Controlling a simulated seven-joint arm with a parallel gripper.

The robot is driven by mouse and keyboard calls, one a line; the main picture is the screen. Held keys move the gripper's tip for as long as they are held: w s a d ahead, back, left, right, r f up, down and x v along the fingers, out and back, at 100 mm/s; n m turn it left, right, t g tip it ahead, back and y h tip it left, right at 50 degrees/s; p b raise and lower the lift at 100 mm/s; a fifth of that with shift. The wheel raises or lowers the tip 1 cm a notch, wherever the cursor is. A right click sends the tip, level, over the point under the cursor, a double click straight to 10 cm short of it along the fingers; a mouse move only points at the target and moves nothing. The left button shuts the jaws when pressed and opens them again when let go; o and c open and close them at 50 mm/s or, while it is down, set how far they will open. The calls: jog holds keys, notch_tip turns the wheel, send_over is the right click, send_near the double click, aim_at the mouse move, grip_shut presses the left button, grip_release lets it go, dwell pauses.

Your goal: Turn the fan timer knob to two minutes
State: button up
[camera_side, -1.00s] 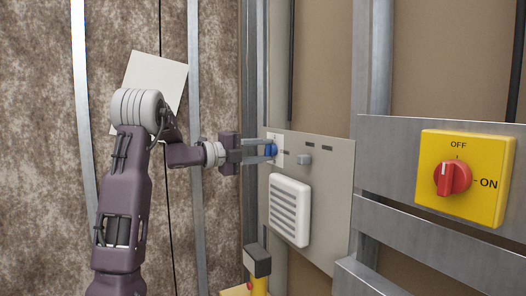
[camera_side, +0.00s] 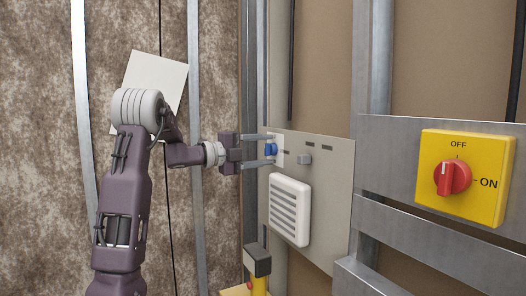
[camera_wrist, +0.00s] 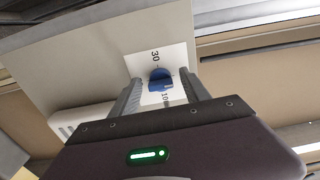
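The blue fan timer knob (camera_side: 270,149) sits on a white dial plate (camera_side: 277,158) on the grey wall panel. In the wrist view the knob (camera_wrist: 160,80) lies between the marks 30 and 10; its exact setting is too small to read. My gripper (camera_side: 272,150) is open, with one finger above the knob and one below it in the side view. In the wrist view the fingers of my gripper (camera_wrist: 159,77) stand on either side of the knob, with gaps between them and it.
A white louvred vent (camera_side: 290,210) is below. A yellow switch box (camera_side: 465,177) with a red knob is at the right. A black-and-yellow object (camera_side: 258,264) stands below my gripper. Metal studs run beside the panel.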

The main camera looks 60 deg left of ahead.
jog(key=s, duration=0.7)
dwell(0.4)
jog(key=d+f+n+g+y, duration=0.2)
jog(key=d+n+g+y, duration=0.4)
jog(key=d+n, duration=0.75)
jog(key=s+d+f+n+g+h, duration=0.2)
jog(key=s+d+f+g+h, duration=0.1)
jog(key=s+d+f, duration=0.4)
jog(key=s+d+f+n+g+h, duration=0.2)
jog(key=s+d+f, duration=0.5)
jog(key=s+d, duration=0.4)
jog(key=shift+s+d+g+h, duration=0.15)
jog(key=shift+d+g+h, duration=0.35)
jog(key=shift+d+g, duration=0.25)
